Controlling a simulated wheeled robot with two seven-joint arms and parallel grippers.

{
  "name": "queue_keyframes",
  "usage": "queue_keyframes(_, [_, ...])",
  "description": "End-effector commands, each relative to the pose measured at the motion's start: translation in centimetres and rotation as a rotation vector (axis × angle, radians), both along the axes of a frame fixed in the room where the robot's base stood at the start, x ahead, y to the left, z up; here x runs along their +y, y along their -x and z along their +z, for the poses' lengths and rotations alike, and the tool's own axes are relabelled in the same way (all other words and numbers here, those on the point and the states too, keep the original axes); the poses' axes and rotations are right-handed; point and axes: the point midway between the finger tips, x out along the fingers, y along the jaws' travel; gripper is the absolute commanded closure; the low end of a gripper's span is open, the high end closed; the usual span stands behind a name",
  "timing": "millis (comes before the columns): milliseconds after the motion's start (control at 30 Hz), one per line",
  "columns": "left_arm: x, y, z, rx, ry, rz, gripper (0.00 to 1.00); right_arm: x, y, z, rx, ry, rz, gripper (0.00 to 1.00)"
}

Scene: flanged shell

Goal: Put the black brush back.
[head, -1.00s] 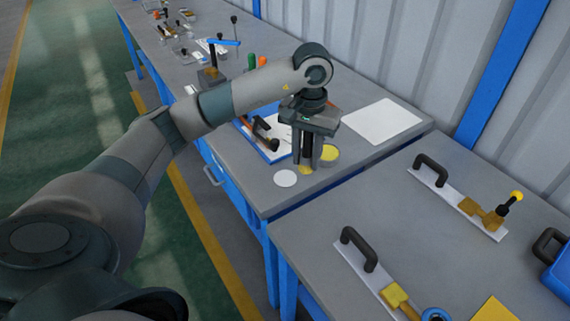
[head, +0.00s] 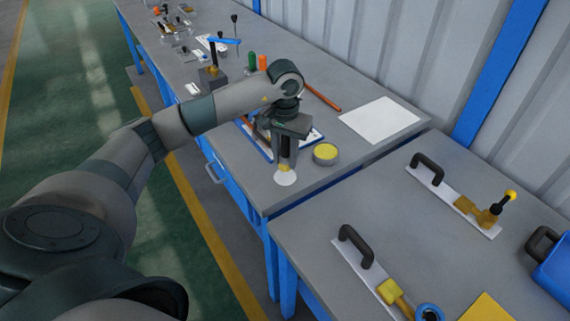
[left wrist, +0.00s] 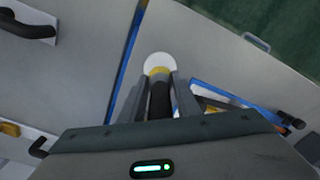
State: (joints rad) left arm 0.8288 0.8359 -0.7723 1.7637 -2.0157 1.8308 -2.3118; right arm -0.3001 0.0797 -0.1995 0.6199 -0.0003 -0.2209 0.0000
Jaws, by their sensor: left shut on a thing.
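My left gripper (head: 285,160) points down over the near end of the back workbench. It is shut on the black brush (left wrist: 160,102), whose dark handle lies between the fingers in the left wrist view. The brush's lower end is yellow (left wrist: 158,73) and is at the white disc (head: 285,179). I cannot tell whether it touches the disc. The disc also shows in the left wrist view (left wrist: 160,60). A round tin with yellow contents (head: 326,153) stands just right of the gripper. My right gripper is not in view.
A blue-edged tray (head: 257,145) lies behind the gripper, partly hidden by my arm. A white sheet (head: 379,120) lies at the bench's right. An orange-red rod (head: 321,97) lies farther back. Handled plates (head: 455,202) are on the nearer bench.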

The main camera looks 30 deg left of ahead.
Motion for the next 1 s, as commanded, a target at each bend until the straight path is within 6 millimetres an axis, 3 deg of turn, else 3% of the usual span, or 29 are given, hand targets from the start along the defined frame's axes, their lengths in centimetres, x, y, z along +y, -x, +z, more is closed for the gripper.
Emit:
queue_keyframes(300, [-0.1, 0.1, -3.1, 0.003, 0.001, 0.0, 0.93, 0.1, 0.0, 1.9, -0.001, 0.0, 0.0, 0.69])
queue_keyframes(800, [0.0, 0.0, -3.9, -0.001, 0.0, 0.0, 0.93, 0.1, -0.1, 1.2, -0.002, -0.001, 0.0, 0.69])
queue_keyframes(833, [0.0, 0.0, -3.8, 0.0, 0.0, 0.0, 0.64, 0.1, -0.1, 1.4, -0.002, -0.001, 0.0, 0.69])
queue_keyframes(867, [0.0, 0.0, -3.8, 0.0, 0.0, 0.0, 0.56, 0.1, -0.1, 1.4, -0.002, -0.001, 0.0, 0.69])
queue_keyframes(900, [0.0, 0.0, -3.8, 0.0, 0.0, 0.0, 0.52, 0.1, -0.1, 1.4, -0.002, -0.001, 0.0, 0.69])
queue_keyframes(1000, [0.0, 0.0, -3.8, 0.0, 0.0, 0.0, 0.52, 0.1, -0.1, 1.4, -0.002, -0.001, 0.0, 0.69])
